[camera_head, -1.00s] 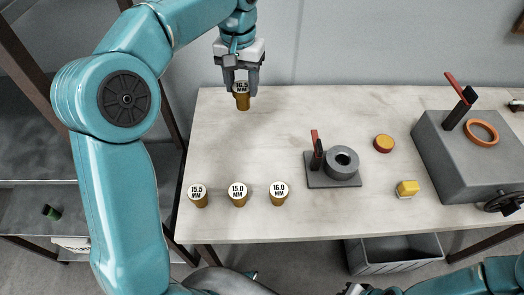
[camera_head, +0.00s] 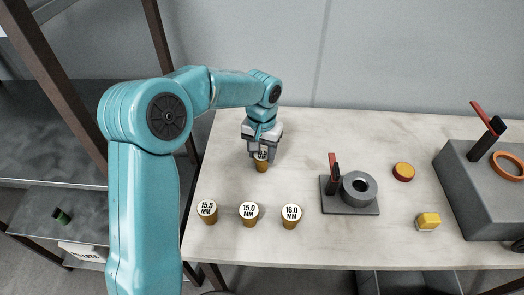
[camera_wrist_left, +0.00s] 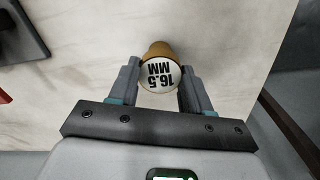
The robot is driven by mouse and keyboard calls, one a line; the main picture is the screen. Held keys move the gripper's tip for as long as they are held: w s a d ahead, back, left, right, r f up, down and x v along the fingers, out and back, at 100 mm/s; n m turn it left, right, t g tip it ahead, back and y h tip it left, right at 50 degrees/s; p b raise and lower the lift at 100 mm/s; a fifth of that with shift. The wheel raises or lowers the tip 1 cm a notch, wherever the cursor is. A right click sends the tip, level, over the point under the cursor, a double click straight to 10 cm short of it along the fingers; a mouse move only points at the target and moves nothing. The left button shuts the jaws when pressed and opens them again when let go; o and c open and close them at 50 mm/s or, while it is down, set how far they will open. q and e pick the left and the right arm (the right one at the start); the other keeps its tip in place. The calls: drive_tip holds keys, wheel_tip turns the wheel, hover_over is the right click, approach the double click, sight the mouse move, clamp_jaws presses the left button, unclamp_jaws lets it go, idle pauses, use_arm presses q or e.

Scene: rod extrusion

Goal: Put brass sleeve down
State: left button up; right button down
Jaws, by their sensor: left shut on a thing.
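My left gripper (camera_head: 261,156) is shut on the brass sleeve marked 16.5 MM (camera_head: 262,166), over the rear left part of the table. In the left wrist view the sleeve (camera_wrist_left: 160,72) sits between the two fingers (camera_wrist_left: 160,88), its white labelled top facing the camera. I cannot tell whether its bottom touches the table. Three more brass sleeves stand upright in a row nearer the front: 15.5 MM (camera_head: 207,213), 15.0 MM (camera_head: 249,215) and 16.0 MM (camera_head: 291,217). My right gripper is not in view.
A grey clamp fixture with a ring and red-tipped lever (camera_head: 358,190) stands right of the sleeves. A large grey machine (camera_head: 470,190) stands at the right edge. The table between the held sleeve and the row is clear.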

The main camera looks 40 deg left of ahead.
sight(262, 154)
use_arm(q)
drive_tip(key=shift+f, duration=0.15)
drive_tip(key=o, duration=1.3)
drive_tip(key=shift+r, duration=0.2)
drive_tip(key=shift+r, duration=0.35)
wheel_tip(262, 154, up, 11)
drive_tip(key=shift+r+p, duration=0.2)
drive_tip(key=shift+p, duration=0.45)
